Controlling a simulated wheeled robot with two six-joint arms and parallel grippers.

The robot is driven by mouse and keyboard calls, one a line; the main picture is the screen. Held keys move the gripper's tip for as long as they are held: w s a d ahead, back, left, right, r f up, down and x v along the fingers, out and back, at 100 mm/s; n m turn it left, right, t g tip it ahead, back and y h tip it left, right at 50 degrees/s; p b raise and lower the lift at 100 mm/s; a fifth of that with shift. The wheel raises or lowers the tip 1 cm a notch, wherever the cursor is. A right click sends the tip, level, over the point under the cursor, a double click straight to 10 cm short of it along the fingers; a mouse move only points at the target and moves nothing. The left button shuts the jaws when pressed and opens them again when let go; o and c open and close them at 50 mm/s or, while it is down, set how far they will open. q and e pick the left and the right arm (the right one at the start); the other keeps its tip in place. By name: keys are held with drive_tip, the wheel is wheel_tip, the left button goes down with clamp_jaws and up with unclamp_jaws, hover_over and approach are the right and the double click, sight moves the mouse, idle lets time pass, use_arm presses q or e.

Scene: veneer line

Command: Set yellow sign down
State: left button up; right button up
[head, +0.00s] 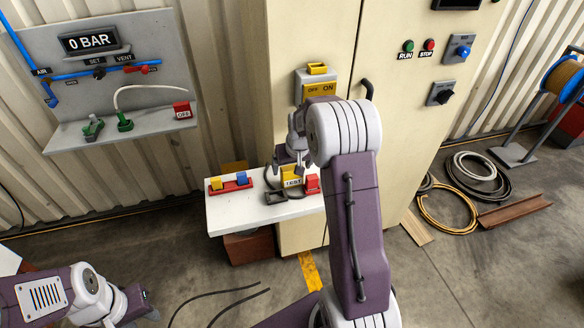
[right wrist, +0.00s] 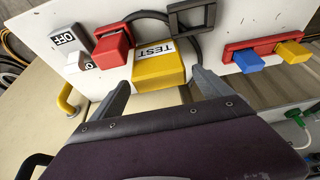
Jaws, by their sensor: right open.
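The yellow sign marked TEST (head: 291,177) rests on the white bench (head: 235,214) in front of the tall cream cabinet. In the right wrist view the yellow sign (right wrist: 160,72) lies just beyond the fingertips, its label upside down in that picture. My right gripper (head: 291,158) is open, just above and behind the sign in the head view. In the right wrist view its two fingers (right wrist: 161,86) stand apart, one toward each side of the sign, with nothing held. Contact cannot be told. My left gripper (head: 145,306) is at the lower left, far from the bench; its jaws are unclear.
A red block (head: 312,183) stands close beside the sign. A dark frame (head: 275,198) and a black cable lie near it. A red rack (head: 231,184) holds yellow and blue pieces at left. The bench's front left is clear.

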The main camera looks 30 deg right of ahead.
drive_tip(key=v, duration=1.1)
drive_tip(key=s+a+f+n+g, duration=0.1)
drive_tip(key=s+a+f, duration=0.5)
drive_tip(key=s, duration=0.3)
drive_tip(key=s+a+f+n+g+y, duration=0.1)
drive_tip(key=s+a+f+g, duration=0.1)
drive_tip(key=s+a+f, duration=0.4)
drive_tip(key=s+a, duration=0.1)
drive_tip(key=s, duration=0.3)
drive_tip(key=shift+s+a+n, duration=0.2)
drive_tip(key=shift+a+n, duration=0.1)
drive_tip(key=shift+a, duration=0.1)
drive_tip(key=shift+s, duration=0.1)
